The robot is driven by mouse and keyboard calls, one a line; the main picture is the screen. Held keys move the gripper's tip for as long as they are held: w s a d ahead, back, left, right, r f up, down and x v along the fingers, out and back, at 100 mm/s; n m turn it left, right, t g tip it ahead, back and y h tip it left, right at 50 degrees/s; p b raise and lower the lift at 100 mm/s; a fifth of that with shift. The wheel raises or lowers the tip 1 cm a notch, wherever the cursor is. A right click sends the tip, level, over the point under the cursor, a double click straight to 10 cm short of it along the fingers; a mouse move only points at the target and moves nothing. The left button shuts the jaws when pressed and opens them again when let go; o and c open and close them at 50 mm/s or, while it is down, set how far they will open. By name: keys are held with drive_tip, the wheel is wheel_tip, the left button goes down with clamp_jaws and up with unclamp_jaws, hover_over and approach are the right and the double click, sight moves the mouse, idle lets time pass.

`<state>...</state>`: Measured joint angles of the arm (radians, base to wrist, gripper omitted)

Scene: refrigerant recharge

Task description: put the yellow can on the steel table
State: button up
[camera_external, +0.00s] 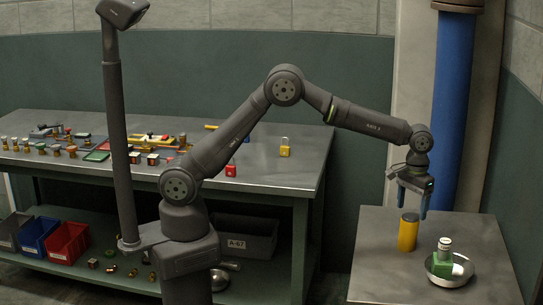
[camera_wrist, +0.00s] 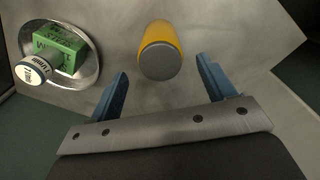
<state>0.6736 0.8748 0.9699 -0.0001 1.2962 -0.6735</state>
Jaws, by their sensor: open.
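The yellow can (camera_external: 407,234), with a dark grey top, stands upright on the steel table (camera_external: 376,262) at the right. It also shows in the wrist view (camera_wrist: 161,50), ahead of and between the blue fingers. My gripper (camera_external: 412,200) is above the can, fingers pointing down. The gap between the fingers (camera_wrist: 165,90) is empty, and they are apart from the can in the wrist view.
A metal bowl (camera_external: 435,276) holding a green block (camera_external: 440,264) and a white-capped cylinder (camera_external: 444,245) stands right of the can. A long workbench (camera_external: 270,165) with many small parts and padlocks is at the left. A blue pipe (camera_external: 453,100) rises behind the steel table.

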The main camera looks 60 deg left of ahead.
sight(411, 216)
drive_tip(key=shift+r, duration=1.65)
drive_tip(key=shift+f, duration=0.1)
wheel_tip(411, 216, down, 13)
drive_tip(key=shift+r, duration=2.5)
drive_tip(key=shift+f, duration=0.1)
